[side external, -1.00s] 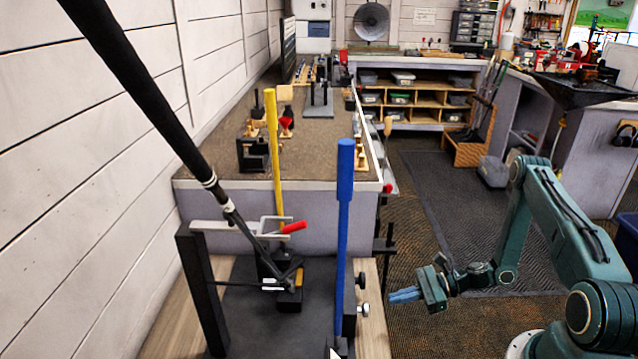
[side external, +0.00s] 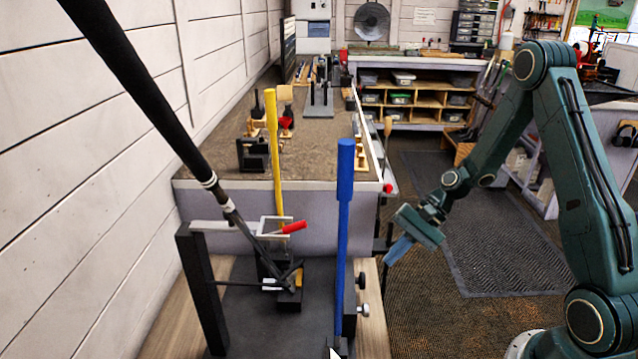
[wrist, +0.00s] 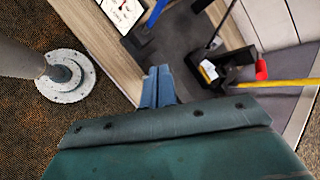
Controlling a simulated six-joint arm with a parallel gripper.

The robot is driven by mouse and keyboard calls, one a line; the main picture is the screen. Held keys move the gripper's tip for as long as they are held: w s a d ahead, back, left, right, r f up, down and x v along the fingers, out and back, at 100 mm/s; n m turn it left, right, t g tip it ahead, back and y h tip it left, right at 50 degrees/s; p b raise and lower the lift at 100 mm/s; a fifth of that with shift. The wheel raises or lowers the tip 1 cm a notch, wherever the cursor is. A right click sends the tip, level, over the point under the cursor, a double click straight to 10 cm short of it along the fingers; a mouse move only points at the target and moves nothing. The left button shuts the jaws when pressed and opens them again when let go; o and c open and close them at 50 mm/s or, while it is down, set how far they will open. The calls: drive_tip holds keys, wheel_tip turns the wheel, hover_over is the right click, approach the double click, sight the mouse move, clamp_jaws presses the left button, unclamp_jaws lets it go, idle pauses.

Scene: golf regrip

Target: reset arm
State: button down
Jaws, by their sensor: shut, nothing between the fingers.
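My gripper (side external: 398,250) is at the right of the bench in the side view, in the air beside the blue upright tool. Its blue fingers are together and empty, pointing down and to the left. In the wrist view the shut fingers (wrist: 158,86) point toward the bench fixture. A golf club with a black grip (side external: 135,85) slants across the left, its lower end at a black clamp fixture (side external: 288,300) with a red-handled clamp (side external: 292,227). My fingers touch none of these.
A blue upright tool (side external: 344,230) stands at the bench's right edge, closest to my gripper. A yellow upright tool (side external: 273,150) stands behind the fixture. A carpeted workbench (side external: 330,160) extends behind. The floor mat (side external: 490,240) to the right is clear.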

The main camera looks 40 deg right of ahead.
drive_tip(key=s+a+r+n+h, duration=0.3)
drive_tip(key=s+r+n, duration=0.2)
drive_tip(key=r, duration=0.5)
drive_tip(key=s+a+r+n+h, duration=0.35)
drive_tip(key=s+r+n, duration=0.2)
drive_tip(key=r, duration=0.45)
drive_tip(key=s+r+n+t+h, duration=0.1)
drive_tip(key=s+r, duration=0.3)
drive_tip(key=s, duration=0.4)
drive_tip(key=shift+s+r+n+t+h, duration=0.25)
drive_tip(key=shift+n+t+h, duration=0.1)
drive_tip(key=shift+n+t, duration=0.45)
